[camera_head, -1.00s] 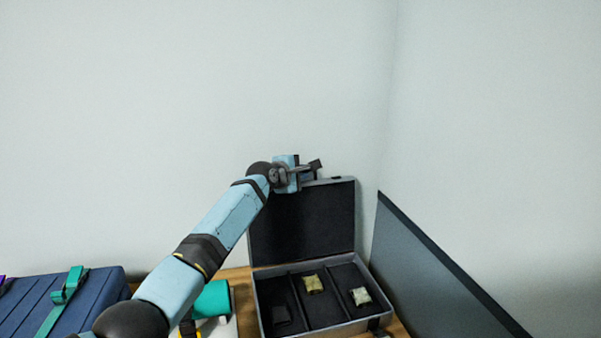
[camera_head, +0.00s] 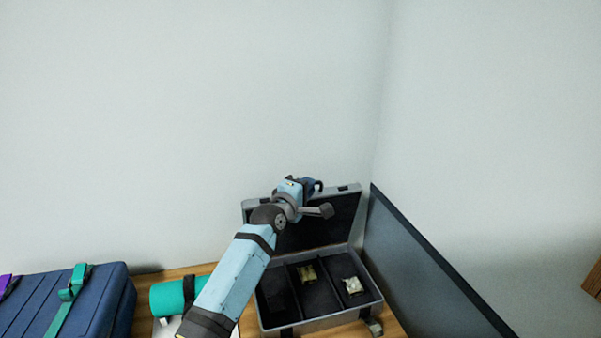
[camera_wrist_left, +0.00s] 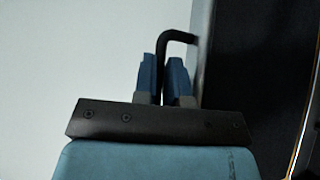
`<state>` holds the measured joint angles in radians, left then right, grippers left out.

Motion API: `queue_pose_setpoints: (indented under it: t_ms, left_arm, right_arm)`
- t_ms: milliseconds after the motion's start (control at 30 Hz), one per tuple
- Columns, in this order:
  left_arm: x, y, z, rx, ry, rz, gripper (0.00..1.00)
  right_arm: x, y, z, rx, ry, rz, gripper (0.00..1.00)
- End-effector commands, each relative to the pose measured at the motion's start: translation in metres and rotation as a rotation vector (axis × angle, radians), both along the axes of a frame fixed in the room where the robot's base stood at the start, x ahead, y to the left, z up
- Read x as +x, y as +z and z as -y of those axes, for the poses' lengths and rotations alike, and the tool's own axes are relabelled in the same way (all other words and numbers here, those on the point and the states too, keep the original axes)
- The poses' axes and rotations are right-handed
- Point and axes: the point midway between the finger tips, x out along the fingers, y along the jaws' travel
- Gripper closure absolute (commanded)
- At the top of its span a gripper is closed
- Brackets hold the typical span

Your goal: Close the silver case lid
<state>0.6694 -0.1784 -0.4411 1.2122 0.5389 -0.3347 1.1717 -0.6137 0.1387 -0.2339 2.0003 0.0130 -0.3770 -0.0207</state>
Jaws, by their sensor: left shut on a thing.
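The silver case (camera_head: 327,321) stands on the wooden table with its lid (camera_head: 348,201) up, tilted over the dark-lined base. The base has several compartments; one yellowish block (camera_head: 307,273) and one pale block (camera_head: 353,286) lie in it. My left gripper (camera_head: 312,187) is at the lid's upper edge. In the left wrist view its blue fingers (camera_wrist_left: 163,78) are shut on a dark bent handle (camera_wrist_left: 177,37) beside the dark lid. The arm hides part of the lid and the base's left side. My right gripper is not in view.
A dark panel (camera_head: 425,275) stands close on the right of the case. A teal roll (camera_head: 170,298) lies left of it, and a blue case (camera_head: 110,300) with a teal strap stands farther left. The pale wall is close behind.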

Motion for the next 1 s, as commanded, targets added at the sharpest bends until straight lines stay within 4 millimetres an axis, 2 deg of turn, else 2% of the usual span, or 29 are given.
queue_pose_setpoints:
  t_ms: [33,200,400,933,967,1000]
  left_arm:
    - [-0.010,-0.006,0.002,0.005,-0.002,0.031,1.00]
    - [-0.033,-0.013,0.007,0.023,-0.001,0.122,1.00]
    - [-0.048,-0.017,0.010,0.036,-0.002,0.185,1.00]
    - [-0.053,-0.018,0.011,0.041,-0.001,0.206,1.00]
    - [-0.053,-0.018,0.011,0.041,-0.001,0.206,0.82]
    - [-0.053,-0.018,0.011,0.041,-0.001,0.206,0.78]
  right_arm:
    - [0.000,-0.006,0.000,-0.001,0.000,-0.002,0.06]
    - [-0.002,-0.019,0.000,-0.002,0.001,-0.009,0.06]
    - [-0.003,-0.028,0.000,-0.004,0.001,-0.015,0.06]
    - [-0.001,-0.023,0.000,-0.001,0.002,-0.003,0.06]
    - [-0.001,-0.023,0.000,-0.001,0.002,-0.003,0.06]
    - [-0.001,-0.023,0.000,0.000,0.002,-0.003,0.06]
